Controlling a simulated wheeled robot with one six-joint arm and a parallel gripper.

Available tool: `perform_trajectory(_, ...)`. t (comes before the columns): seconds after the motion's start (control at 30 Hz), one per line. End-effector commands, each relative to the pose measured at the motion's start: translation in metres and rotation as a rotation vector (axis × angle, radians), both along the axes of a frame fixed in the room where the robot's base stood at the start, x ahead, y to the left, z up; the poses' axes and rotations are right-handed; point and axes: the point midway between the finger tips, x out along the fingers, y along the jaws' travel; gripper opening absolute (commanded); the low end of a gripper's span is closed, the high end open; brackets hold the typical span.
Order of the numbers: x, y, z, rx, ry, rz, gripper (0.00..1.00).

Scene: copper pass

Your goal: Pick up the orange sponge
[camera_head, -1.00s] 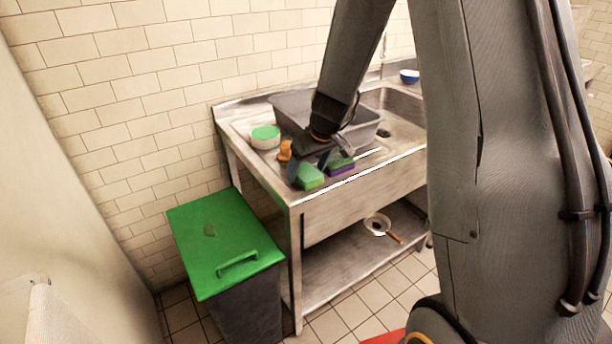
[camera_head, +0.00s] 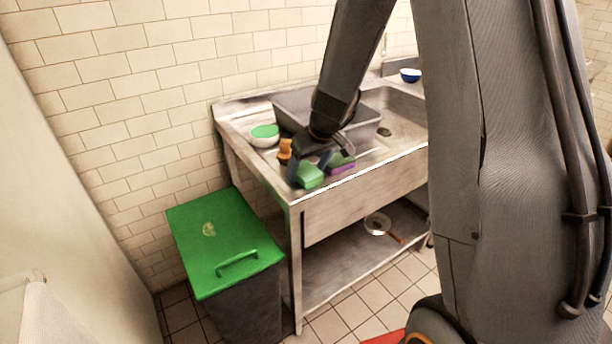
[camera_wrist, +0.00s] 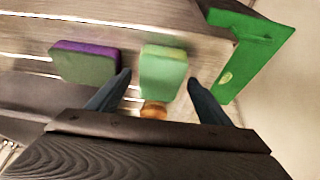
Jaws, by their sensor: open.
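My gripper (camera_head: 308,166) is open just above the front left of the steel sink counter. In the wrist view its fingertips (camera_wrist: 160,77) stand apart, either side of the near end of a light green sponge (camera_wrist: 163,72), which also shows in the head view (camera_head: 310,177). A small orange-brown thing (camera_head: 285,147) stands behind that sponge; in the wrist view (camera_wrist: 153,110) it lies nearer my palm, partly hidden. I cannot tell whether it is a sponge. A green and purple sponge (camera_wrist: 85,65) lies outside the fingers, at left; its purple side shows in the head view (camera_head: 342,168).
A white bowl with green inside (camera_head: 264,136) and a grey tub (camera_head: 290,104) stand behind on the counter. A green-lidded bin (camera_head: 222,236) is beside the counter's left end. A blue bowl (camera_head: 410,76) is at the far right. A pan (camera_head: 377,223) lies on the shelf below.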

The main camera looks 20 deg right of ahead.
Motion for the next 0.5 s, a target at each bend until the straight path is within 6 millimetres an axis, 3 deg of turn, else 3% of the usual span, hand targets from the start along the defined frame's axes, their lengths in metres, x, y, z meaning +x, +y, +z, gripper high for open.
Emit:
perform_trajectory(0.4,-0.0001,0.0,-0.0008,0.0,0.0,0.0,0.73)
perform_trajectory(0.5,-0.0001,0.0,-0.0008,0.0,0.0,0.0,0.56)
